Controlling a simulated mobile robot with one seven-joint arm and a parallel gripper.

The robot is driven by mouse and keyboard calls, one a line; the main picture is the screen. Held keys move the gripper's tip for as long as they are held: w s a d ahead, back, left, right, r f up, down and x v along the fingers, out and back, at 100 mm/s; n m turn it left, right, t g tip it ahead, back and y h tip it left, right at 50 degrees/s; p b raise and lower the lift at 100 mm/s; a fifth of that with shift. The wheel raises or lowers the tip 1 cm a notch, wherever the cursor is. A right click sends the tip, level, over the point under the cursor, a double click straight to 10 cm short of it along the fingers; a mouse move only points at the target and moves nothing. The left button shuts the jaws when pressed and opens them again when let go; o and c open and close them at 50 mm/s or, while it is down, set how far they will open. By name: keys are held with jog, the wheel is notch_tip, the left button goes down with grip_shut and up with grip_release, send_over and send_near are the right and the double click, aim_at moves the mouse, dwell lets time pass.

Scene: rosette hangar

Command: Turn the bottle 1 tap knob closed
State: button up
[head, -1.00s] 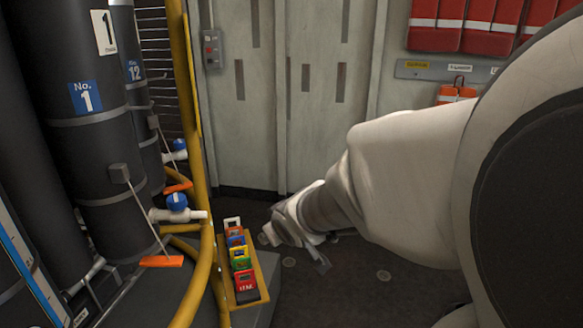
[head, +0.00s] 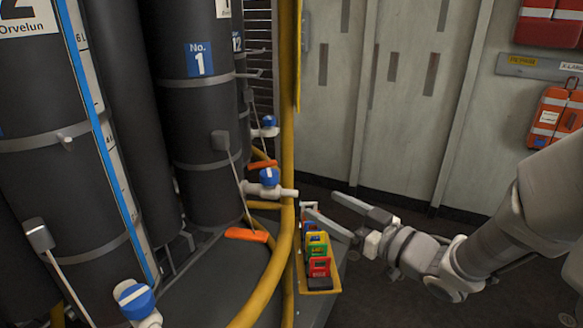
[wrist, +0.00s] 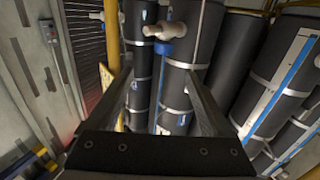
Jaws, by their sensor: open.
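Bottle 1 is a tall dark cylinder (head: 203,122) with a blue "No. 1" label, left of centre in the head view. Its tap has a blue knob (head: 269,177) on a white body with a spout pointing right. My gripper (head: 321,204) is open and empty, to the right of this tap and apart from it, fingers pointing left. In the wrist view a tap with a blue knob (wrist: 163,47) shows beyond the two spread fingers (wrist: 156,76), near the top centre, in front of a dark bottle. The knob's exact setting is hard to tell.
A yellow rail (head: 288,130) and hoses pass close to the tap. A yellow tray (head: 322,288) of coloured tags stands below my gripper. Another blue tap knob (head: 269,121) sits behind, and one (head: 134,297) at the lower left.

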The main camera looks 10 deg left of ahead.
aim_at(276, 180)
jog(key=x, duration=0.5)
jog(key=b+x, duration=0.1)
jog(key=x, duration=0.5)
jog(key=b+x, duration=0.1)
jog(key=x, duration=0.5)
jog(key=shift+s+a+r, duration=0.2)
jog(key=shift+a, duration=0.2)
grip_shut()
